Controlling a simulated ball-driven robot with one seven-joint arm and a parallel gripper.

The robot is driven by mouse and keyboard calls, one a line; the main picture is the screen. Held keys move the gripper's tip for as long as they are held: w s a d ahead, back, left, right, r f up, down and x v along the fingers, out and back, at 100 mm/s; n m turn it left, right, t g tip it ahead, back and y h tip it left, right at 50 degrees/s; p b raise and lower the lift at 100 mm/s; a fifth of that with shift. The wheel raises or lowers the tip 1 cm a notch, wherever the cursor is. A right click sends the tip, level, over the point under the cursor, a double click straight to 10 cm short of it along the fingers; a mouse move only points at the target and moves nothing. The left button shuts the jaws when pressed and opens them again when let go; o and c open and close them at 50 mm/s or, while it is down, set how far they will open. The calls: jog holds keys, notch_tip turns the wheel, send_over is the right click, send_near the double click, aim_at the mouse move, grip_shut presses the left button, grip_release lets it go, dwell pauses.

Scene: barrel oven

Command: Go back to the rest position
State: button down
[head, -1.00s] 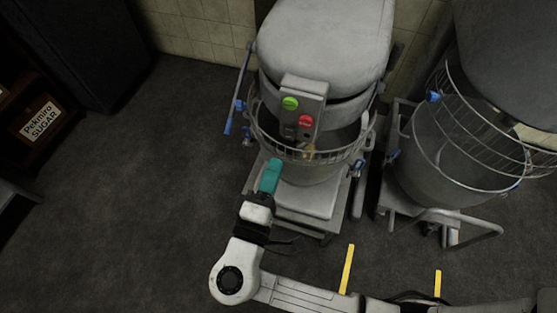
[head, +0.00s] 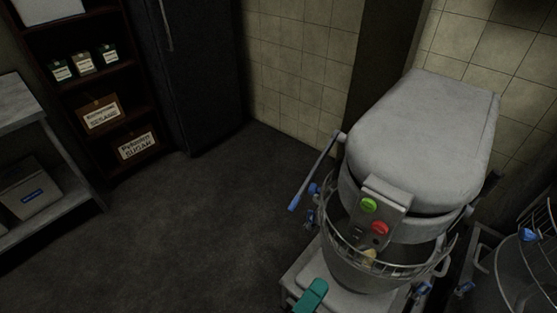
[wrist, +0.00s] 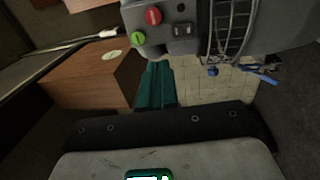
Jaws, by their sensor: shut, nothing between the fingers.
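My gripper (head: 312,296) shows as a teal tip at the bottom edge of the head view, in front of the mixer bowl's lower left side. In the wrist view its two teal fingers (wrist: 155,85) lie together, shut and empty. The rest of my arm is outside the head view. The large grey mixer (head: 425,140) stands at the right, with a green button (head: 368,205) and a red button (head: 379,229) on its panel. In the wrist view the panel's red button (wrist: 153,16) and green button (wrist: 138,38) appear above the fingers.
A second machine with a wire guard (head: 545,230) is cut off at the right. A dark shelf with labelled boxes (head: 138,147) and a grey side table (head: 75,190) stand at the left. The floor (head: 200,225) between table and mixer is clear.

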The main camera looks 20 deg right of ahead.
jog(key=s+d+f+m+g+y, duration=0.25)
jog(key=d+f+g, duration=0.2)
jog(key=d, duration=0.35)
jog(key=s+d+f+m+g+y, duration=0.1)
jog(key=d+f+m+g+y, duration=0.2)
jog(key=d+f, duration=0.35)
jog(key=s+d+f+m+g+y, duration=0.1)
jog(key=s+f+m+g+y, duration=0.1)
jog(key=s+f+y, duration=0.3)
jog(key=shift+s+g+y, duration=0.45)
jog(key=shift+s+y, duration=1.4)
jog(key=shift+y, duration=0.6)
